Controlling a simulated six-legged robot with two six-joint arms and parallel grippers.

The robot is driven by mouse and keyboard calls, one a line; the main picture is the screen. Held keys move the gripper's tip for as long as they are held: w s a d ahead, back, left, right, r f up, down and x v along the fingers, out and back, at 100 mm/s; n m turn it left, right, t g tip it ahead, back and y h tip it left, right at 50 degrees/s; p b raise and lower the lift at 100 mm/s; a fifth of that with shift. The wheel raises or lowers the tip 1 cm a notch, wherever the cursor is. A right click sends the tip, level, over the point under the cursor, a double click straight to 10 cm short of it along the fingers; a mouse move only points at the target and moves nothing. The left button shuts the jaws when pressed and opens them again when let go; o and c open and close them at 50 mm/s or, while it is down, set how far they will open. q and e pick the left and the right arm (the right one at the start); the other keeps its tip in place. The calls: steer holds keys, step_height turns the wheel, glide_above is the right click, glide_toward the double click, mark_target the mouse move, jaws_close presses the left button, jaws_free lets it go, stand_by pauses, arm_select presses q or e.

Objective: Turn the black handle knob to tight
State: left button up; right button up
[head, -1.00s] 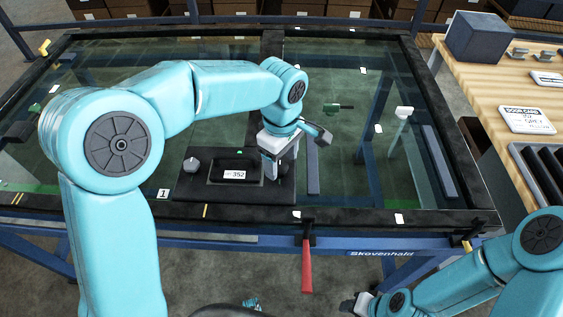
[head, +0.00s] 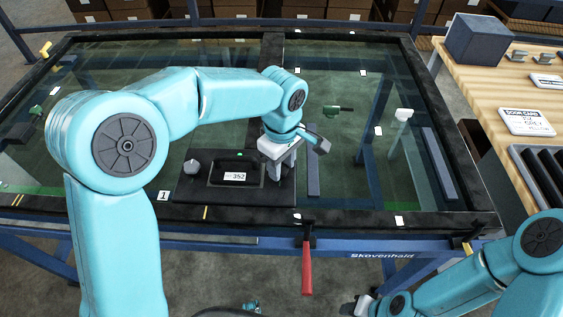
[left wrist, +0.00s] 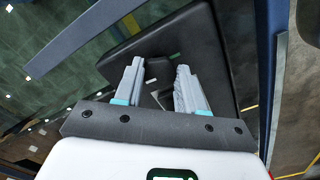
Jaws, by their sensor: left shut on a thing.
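A black plate (head: 240,193) lies on the glass table and bears a raised black block with a white label reading 352 (head: 233,176). My left gripper (head: 279,176) reaches down over the right part of the plate. In the left wrist view its two grey fingers (left wrist: 160,90) stand on either side of a small black knob (left wrist: 158,68) and are shut on it. In the head view the fingers hide the knob. I cannot read whether it is at tight. My right gripper (head: 360,304) is at the bottom, small and partly visible, away from the plate.
A grey faceted knob (head: 192,167) stands on the plate's left part. A red-handled tool (head: 307,268) hangs at the table's front edge. A green-and-black tool (head: 335,109) lies behind. A wooden bench (head: 478,75) with a dark box (head: 486,38) is at right.

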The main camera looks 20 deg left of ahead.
arm_select(q)
steer(key=m+p, duration=0.1)
steer(key=m, duration=0.3)
steer(key=shift+r+m, duration=0.15)
steer(key=shift+m, duration=0.25)
steer(key=m+p, duration=0.1)
steer(key=m, duration=0.3)
steer(key=shift+s+a, duration=0.1)
steer(key=m+p, duration=0.1)
steer(key=m, duration=0.4)
steer(key=shift+a, duration=0.1)
steer(key=m+p, duration=0.1)
steer(key=m, duration=0.3)
steer(key=shift+m, duration=0.3)
steer(key=m+p, duration=0.1)
steer(key=m, duration=0.3)
steer(key=shift+a+p, duration=0.15)
steer(key=shift+p, duration=0.25)
steer(key=m+p, duration=0.1)
steer(key=m, duration=0.4)
steer(key=m+p, duration=0.1)
steer(key=m, duration=0.1)
steer(key=m+p, duration=0.1)
steer(key=shift+w+m, duration=0.25)
steer(key=shift+m, duration=0.05)
steer(key=m+p, duration=0.1)
steer(key=m, duration=0.3)
steer(key=shift+w, duration=0.1)
steer(key=shift+m+p, duration=0.3)
